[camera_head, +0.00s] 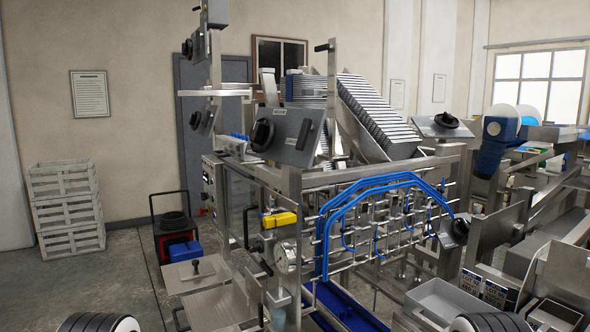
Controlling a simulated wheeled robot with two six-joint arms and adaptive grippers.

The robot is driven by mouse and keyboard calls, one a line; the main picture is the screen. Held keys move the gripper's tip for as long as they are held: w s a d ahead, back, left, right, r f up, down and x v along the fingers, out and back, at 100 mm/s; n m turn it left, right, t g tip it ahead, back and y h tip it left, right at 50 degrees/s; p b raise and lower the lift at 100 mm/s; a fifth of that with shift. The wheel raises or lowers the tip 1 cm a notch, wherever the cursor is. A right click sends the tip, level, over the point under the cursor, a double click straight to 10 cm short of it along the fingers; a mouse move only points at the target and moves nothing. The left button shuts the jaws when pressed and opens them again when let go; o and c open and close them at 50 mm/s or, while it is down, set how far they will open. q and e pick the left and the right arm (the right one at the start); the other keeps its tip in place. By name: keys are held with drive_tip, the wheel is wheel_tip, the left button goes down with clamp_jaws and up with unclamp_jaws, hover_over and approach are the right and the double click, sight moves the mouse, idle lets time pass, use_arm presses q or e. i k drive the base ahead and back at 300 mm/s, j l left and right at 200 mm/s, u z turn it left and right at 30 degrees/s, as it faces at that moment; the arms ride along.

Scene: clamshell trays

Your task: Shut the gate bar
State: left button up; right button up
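An upright metal bar (332,95) with a black grip at its top stands beside the sloped stack of trays (375,112) on the machine. It may be the gate bar, but I cannot tell for sure. Its lower end is hidden behind a grey panel with a black knob (290,135). Neither my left gripper nor my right gripper shows in the head view, so nothing is seen touching the bar.
The machine's steel frame (380,172) carries blue hoses (370,188), a yellow valve handle (280,219) and a gauge (285,257). White crates (66,208) stand at left, with a red-and-black unit (176,236) nearby. Steel bins (445,300) crowd the right. Some floor at left is clear.

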sight(220, 93)
drive_tip(key=i+j+z, duration=0.15)
drive_tip(key=j+z, duration=0.15)
drive_tip(key=z, duration=0.15)
drive_tip(key=j+z, duration=0.3)
drive_tip(key=z, duration=0.15)
drive_tip(key=i+j+z, duration=0.1)
drive_tip(key=j+z, duration=0.45)
drive_tip(key=j, duration=0.85)
drive_tip(key=j+z, duration=0.15)
drive_tip(key=j, duration=0.75)
drive_tip(key=j+z, duration=0.1)
drive_tip(key=j, duration=0.85)
drive_tip(key=k, duration=0.05)
